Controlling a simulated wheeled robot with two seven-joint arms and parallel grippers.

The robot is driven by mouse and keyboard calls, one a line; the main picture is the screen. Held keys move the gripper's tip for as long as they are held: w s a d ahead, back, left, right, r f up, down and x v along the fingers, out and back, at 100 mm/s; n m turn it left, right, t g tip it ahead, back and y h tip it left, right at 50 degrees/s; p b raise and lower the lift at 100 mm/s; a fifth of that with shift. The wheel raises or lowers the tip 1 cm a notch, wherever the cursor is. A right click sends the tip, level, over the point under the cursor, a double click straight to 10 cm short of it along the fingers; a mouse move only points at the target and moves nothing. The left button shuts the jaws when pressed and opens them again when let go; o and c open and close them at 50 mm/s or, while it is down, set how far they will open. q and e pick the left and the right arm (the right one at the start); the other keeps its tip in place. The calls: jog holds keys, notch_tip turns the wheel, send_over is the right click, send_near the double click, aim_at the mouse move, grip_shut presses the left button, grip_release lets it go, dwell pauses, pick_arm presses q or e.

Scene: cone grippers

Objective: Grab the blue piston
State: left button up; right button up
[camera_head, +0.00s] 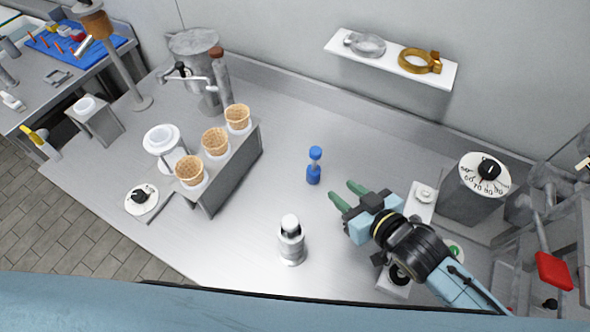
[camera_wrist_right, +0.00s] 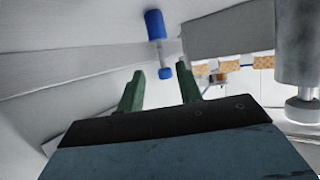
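The blue piston (camera_head: 314,172) stands upright on the grey counter (camera_head: 245,215), near the middle of the head view. It has a wide blue base, a thin grey stem and a small blue top. My right gripper (camera_head: 347,193) is to the right of the piston and nearer to me, fingers apart and empty. In the right wrist view the piston (camera_wrist_right: 155,26) appears upside down beyond the two green fingertips (camera_wrist_right: 160,72), its small top between their lines of sight. The gripper does not appear to touch it. My left gripper is not in view.
A grey and white cylinder (camera_head: 291,242) stands in front of the piston. A holder with several cones (camera_head: 228,170) is to the left. A dial box (camera_head: 475,188) is at the right, and a wall shelf (camera_head: 388,62) is behind. Counter around the piston is clear.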

aim_at(315, 168)
jog(key=x, duration=0.7)
jog(key=shift+a, duration=0.15)
jog(key=shift+b+x, duration=0.35)
jog(key=shift+x, duration=2.55)
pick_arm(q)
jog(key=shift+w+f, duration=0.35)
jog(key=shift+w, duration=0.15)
pick_arm(e)
jog(key=shift+w+r, duration=0.1)
jog(key=shift+r, duration=0.05)
grip_shut()
